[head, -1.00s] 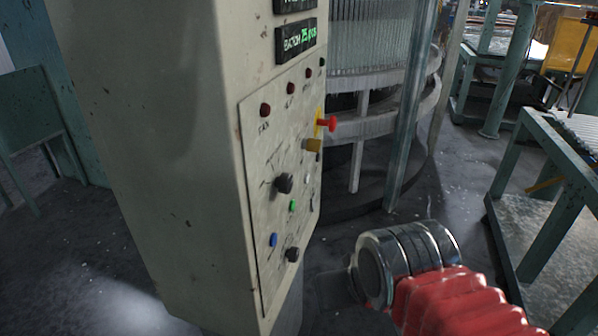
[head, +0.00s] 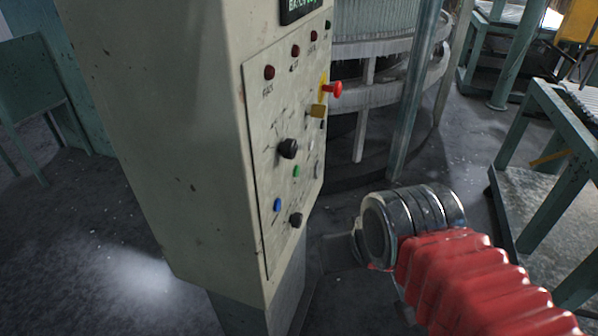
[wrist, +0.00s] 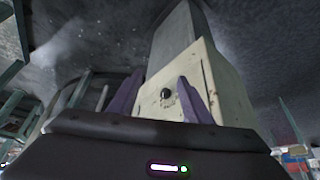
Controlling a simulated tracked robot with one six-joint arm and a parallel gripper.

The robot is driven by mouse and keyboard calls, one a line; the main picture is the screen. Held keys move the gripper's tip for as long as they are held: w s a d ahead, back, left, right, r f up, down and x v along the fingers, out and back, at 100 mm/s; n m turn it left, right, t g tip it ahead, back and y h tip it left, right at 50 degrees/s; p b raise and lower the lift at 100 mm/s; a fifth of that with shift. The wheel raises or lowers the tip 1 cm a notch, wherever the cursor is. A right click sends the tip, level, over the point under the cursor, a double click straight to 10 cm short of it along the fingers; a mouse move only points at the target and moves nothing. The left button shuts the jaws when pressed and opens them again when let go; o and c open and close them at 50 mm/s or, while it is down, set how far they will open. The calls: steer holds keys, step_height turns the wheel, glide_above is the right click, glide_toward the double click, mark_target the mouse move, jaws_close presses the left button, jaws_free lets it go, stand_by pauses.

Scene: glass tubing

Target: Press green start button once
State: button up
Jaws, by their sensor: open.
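The green start button (head: 296,171) is a small round button on the front panel of a beige control cabinet (head: 160,130). It sits below a large black knob (head: 288,148) and above right of a blue button (head: 277,204). My gripper (wrist: 160,76) shows two purple fingers spread apart with nothing between them. In the wrist view the cabinet appears upside down, and a black knob (wrist: 165,94) shows between the fingers, beyond them. The green button cannot be made out there. In the head view my arm's wrist is right of the panel, and the fingers cannot be made out.
A lower black knob (head: 295,219) is close below the green button. A green-framed table (head: 545,140) stands at right. The floor left of the cabinet is clear.

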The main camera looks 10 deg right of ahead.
jaws_close()
stand_by(0.3)
stand_by(1.1)
